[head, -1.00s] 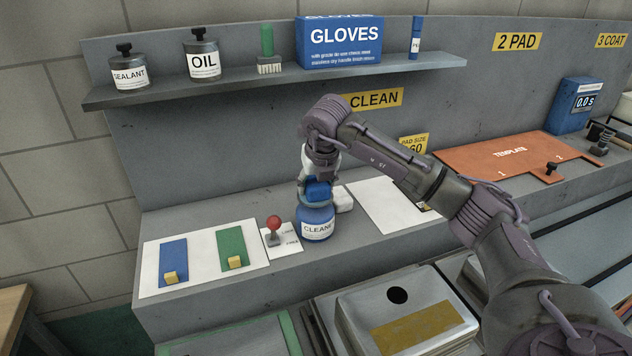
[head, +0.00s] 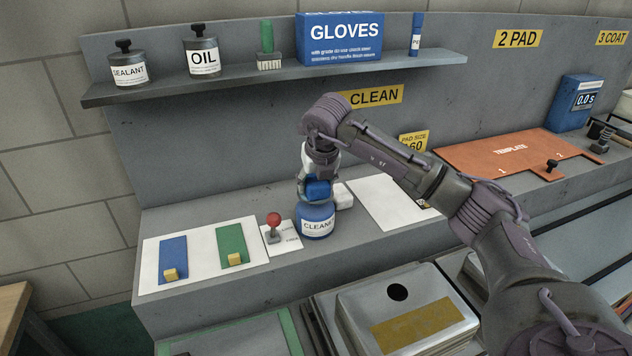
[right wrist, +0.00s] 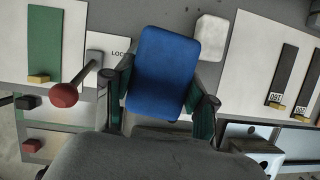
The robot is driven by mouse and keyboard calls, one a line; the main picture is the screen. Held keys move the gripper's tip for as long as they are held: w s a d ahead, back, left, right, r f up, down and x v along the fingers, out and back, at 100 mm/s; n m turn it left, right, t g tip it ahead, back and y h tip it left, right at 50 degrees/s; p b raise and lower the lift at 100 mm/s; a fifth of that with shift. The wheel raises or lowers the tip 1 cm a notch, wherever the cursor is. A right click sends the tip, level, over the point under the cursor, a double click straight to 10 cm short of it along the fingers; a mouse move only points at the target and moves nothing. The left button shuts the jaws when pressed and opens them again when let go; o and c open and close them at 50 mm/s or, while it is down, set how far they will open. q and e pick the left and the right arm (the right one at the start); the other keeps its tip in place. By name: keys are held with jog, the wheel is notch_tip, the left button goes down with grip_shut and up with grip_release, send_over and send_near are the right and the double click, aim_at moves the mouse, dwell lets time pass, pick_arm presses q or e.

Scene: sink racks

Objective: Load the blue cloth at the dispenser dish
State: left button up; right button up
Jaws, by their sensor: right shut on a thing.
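My right gripper (head: 320,180) is shut on the blue cloth (right wrist: 163,72), a folded blue pad between its two fingers in the right wrist view. In the head view the blue cloth (head: 318,190) is right over the blue dispenser (head: 316,227) labelled as cleaner. The cloth and gripper hide the dispenser's top dish, so I cannot tell whether the cloth touches it. In the right wrist view the cloth hides the dispenser. My left gripper is not in view.
A red-knobbed lever (head: 274,222) stands close left of the dispenser, and a white block (head: 343,198) lies close right. A white panel (head: 205,280) with blue and green strips is further left. A shelf (head: 270,84) with bottles and a gloves box hangs above.

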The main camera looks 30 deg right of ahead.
aim_at(316, 179)
jog(key=shift+f+b, duration=0.65)
jog(key=shift+f, duration=0.25)
dwell(1.2)
jog(key=shift+r+p, duration=2.2)
jog(key=shift+r, duration=1.4)
jog(key=shift+f, duration=0.15)
